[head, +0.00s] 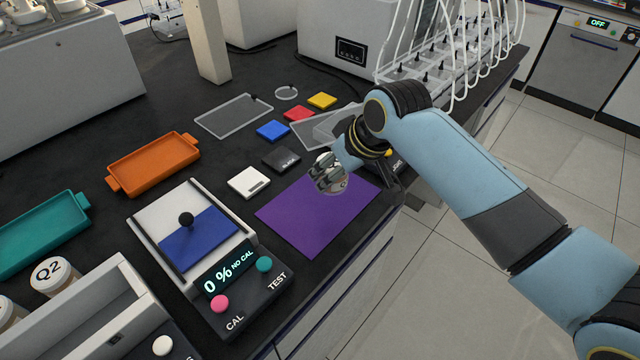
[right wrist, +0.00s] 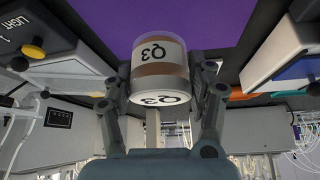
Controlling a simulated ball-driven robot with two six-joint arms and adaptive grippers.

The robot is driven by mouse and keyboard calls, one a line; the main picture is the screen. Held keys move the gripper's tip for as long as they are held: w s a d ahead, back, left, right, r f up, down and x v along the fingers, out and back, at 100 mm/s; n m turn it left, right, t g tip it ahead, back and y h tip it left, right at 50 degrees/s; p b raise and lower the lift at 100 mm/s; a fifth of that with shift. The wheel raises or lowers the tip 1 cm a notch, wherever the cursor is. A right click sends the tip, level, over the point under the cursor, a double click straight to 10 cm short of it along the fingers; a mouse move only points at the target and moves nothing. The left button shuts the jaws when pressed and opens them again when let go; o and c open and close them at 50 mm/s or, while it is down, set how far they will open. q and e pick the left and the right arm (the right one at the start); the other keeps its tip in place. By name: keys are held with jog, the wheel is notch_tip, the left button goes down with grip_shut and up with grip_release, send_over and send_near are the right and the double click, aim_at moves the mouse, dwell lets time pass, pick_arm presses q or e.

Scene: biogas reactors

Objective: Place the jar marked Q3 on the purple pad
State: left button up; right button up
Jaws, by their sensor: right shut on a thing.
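The jar marked Q3 (right wrist: 158,52) has clear walls, brownish contents and a white lid with Q3 on it. My right gripper (head: 329,176) is shut on it, with one finger on each side of the jar in the right wrist view. The purple pad (head: 306,222) lies flat on the dark bench; it also fills the top of the right wrist view (right wrist: 230,22). In the head view the jar, mostly hidden by the fingers, shows over the pad's far part. I cannot tell whether its base touches the pad. My left gripper is not in view.
A tester (head: 228,285) with a display and buttons stands left of the pad. White (head: 249,183) and black (head: 282,158) blocks lie behind it. A jar marked Q2 (head: 52,275) is at the lower left. Orange (head: 153,163) and teal (head: 40,236) trays lie farther left.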

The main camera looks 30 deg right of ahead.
jog(key=shift+w+a+f, duration=0.9)
jog(key=shift+w+f, duration=0.05)
jog(key=shift+f, duration=0.05)
notch_tip(320, 180, down, 3)
jog(key=shift+f, duration=0.2)
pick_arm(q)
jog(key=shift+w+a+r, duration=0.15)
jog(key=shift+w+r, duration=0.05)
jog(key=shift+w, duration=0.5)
pick_arm(e)
jog(key=shift+f, duration=0.15)
jog(key=o, duration=1.3)
jog(key=shift+f, duration=0.1)
